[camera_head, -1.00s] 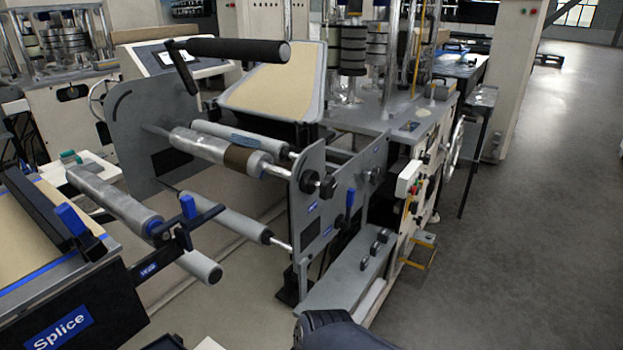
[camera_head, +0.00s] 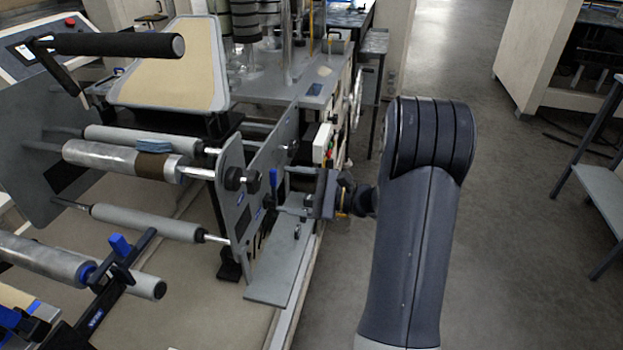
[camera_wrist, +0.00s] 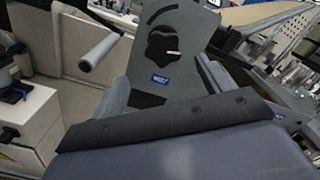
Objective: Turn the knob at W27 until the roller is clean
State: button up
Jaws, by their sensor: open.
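The silver roller (camera_head: 110,156) lies across the unwind stand, with a brown patch (camera_head: 153,166) near its right end. A blue cloth-like piece (camera_head: 153,146) shows just above the patch. A black round knob (camera_head: 235,178) sits on the near grey side plate (camera_head: 232,215). In the wrist view, a grey plate (camera_wrist: 190,75) carries a small blue label (camera_wrist: 162,79), too small to read surely, below a dark shape. My gripper (camera_head: 286,205) is open, to the right of and slightly below the knob and apart from it. Its fingers are small and partly unclear.
A blue lever (camera_head: 273,180) stands close to my gripper. A grey ledge (camera_head: 272,285) lies below it. A control box with a red button (camera_head: 322,143) is behind. Free floor (camera_head: 490,280) lies right of my arm; a table (camera_head: 605,180) stands at far right.

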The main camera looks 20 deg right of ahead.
aim_at(257, 183)
jog(key=shift+x, duration=4.9)
jog(key=shift+w+d+r, duration=0.1)
jog(key=shift+w+r, duration=0.05)
jog(key=shift+w, duration=0.05)
jog(key=c, duration=1)
